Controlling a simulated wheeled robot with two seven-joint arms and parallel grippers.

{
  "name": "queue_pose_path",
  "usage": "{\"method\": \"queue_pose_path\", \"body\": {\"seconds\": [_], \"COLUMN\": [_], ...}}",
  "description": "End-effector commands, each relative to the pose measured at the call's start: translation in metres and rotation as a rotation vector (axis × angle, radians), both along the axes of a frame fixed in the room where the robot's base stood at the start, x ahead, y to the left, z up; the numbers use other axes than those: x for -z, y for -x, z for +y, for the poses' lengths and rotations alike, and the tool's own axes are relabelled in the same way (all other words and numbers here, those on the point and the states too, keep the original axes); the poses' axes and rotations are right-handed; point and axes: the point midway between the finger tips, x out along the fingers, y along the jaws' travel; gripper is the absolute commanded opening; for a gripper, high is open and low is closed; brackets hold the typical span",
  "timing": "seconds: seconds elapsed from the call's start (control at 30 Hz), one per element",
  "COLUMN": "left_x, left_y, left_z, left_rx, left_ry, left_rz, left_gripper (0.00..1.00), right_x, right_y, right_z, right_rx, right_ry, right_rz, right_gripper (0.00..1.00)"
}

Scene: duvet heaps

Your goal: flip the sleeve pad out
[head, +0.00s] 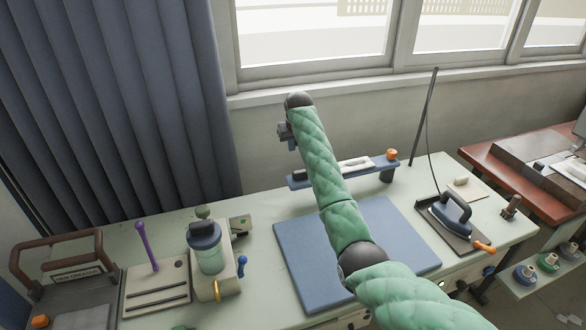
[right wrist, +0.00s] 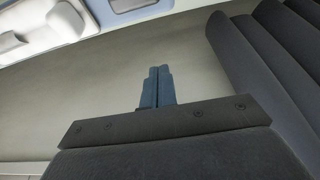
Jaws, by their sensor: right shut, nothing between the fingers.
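What looks like the sleeve pad is a narrow blue board (head: 376,166) at the back of the pale green table in the head view. An orange knob (head: 392,154) sits at its right end above a dark post. My green right arm crosses in front of the board and hides its middle. My right gripper (head: 284,133) is above and behind the board's left end, small and partly hidden by my wrist. In the right wrist view its blue fingers (right wrist: 158,86) are together with nothing between them, pointing at a plain greenish-grey surface. My left gripper is not in view.
A blue mat (head: 300,262) lies on the table under my arm. An iron (head: 451,213) stands at the right, a lidded jar (head: 208,248) and purple-handled tool (head: 147,245) at the left. A dark curtain (head: 110,90) and window wall are close behind.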

Motion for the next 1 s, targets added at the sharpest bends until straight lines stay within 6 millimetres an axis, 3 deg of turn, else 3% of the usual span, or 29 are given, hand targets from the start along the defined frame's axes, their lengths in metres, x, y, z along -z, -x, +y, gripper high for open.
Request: {"method": "queue_pose_path", "body": {"seconds": [0.2,0.63,1.0], "left_x": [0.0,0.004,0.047], "left_y": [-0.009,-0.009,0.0], "left_z": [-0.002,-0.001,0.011], "left_rx": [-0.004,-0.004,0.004], "left_ry": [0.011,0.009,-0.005], "left_rz": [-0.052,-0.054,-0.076], "left_gripper": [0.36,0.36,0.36], "right_x": [0.003,0.009,0.06], "right_y": [0.0,-0.002,-0.019], "right_z": [0.0,0.001,0.007], "right_rx": [-0.004,-0.004,-0.003], "right_ry": [-0.001,0.0,0.001], "right_rz": [0.004,0.005,0.006], "right_gripper": [0.0,0.0,0.0]}}
